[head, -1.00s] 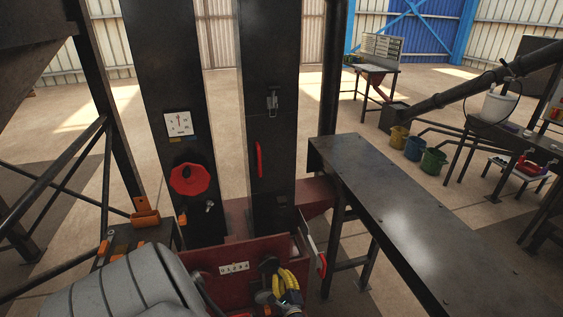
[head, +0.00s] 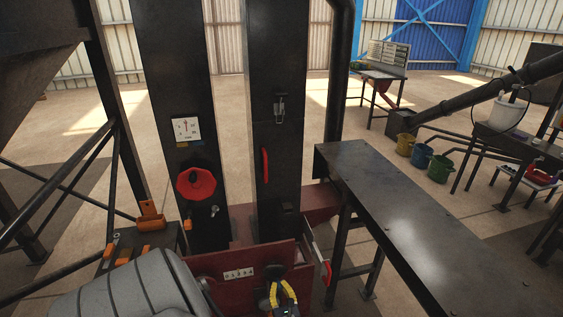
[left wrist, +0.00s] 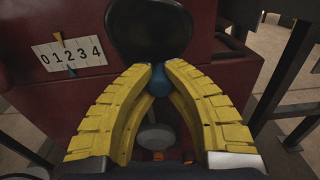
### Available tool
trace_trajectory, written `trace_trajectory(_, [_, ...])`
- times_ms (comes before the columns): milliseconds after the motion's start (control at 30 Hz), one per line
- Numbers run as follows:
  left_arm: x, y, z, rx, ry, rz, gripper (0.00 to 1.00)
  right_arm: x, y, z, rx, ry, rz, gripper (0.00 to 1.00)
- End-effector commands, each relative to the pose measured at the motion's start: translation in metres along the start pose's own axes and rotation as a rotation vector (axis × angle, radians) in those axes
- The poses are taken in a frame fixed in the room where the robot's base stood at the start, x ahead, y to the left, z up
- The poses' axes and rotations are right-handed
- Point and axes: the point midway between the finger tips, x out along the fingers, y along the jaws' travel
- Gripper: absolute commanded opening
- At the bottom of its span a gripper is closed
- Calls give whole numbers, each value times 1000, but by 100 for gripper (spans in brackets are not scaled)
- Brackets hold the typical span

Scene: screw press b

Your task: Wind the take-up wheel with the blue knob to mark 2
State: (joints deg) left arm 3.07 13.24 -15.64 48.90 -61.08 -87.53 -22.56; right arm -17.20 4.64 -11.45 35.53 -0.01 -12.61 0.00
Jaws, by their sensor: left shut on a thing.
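The take-up wheel (head: 273,272) is a small dark disc on the front of the red housing, and it also shows at the top of the left wrist view (left wrist: 148,30). The blue knob (left wrist: 160,79) is at its lower edge. My left gripper (head: 279,284) has yellow fingers closed around the knob, one on each side, partly hiding it. A white plate (head: 238,273) reads 0 to 4. In the left wrist view, a yellow pointer (left wrist: 60,40) above the plate looks between 1 and 2. A blue pointer (left wrist: 71,71) below looks near 2. My right gripper is not in view.
A red handwheel (head: 195,184) and a dial (head: 186,129) are on the left column. A red handle (head: 264,164) is on the right column. A red-tipped lever (head: 326,272) stands right of the housing. A dark table (head: 400,200) extends right.

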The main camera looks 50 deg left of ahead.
Motion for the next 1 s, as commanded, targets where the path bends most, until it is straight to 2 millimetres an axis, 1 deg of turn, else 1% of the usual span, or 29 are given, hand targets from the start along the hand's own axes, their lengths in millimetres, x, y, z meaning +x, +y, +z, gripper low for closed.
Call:
trace_trajectory(33, [-2,2,-3,42,7,-2,0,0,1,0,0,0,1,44])
trace_trajectory(433, [-3,17,-4,422,8,-3,0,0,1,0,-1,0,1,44])
trace_trajectory(1000, [-3,38,5,960,7,-4,0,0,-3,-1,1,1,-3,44])
